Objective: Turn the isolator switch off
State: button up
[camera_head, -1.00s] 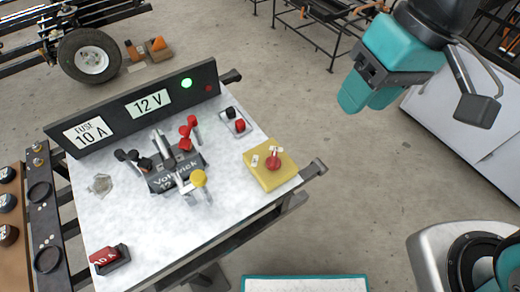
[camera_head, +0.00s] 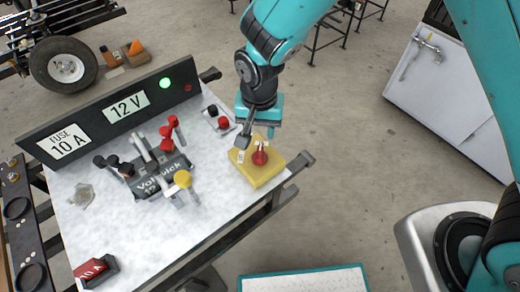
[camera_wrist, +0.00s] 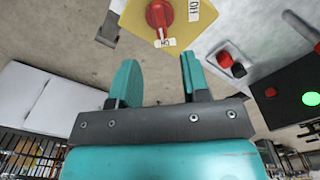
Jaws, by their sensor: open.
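The isolator switch is a yellow box (camera_head: 258,170) with a red rotary knob (camera_head: 260,157), at the right edge of the white bench top. In the wrist view the red knob (camera_wrist: 159,14) is at the top, its pointer by a small label, with an "OFF" label (camera_wrist: 194,10) to its right. My gripper (camera_wrist: 158,75) is open and empty, its two teal fingers apart, the knob beyond the fingertips. In the head view my gripper is at the switch's far side, above the bench edge, its fingers partly hidden. I see no contact with the knob.
A panel (camera_head: 125,110) marked "12 V" and "FUSE 10 A" has a lit green lamp (camera_head: 164,83). Red and black terminals (camera_head: 218,118) stand close to the switch. A dark device with levers (camera_head: 158,180) sits mid-bench. A fuse block (camera_head: 96,270) is at the front left.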

aim_at(260, 152)
notch_tip(260, 152, down, 10)
jog(key=shift+r, duration=0.1)
grip_shut()
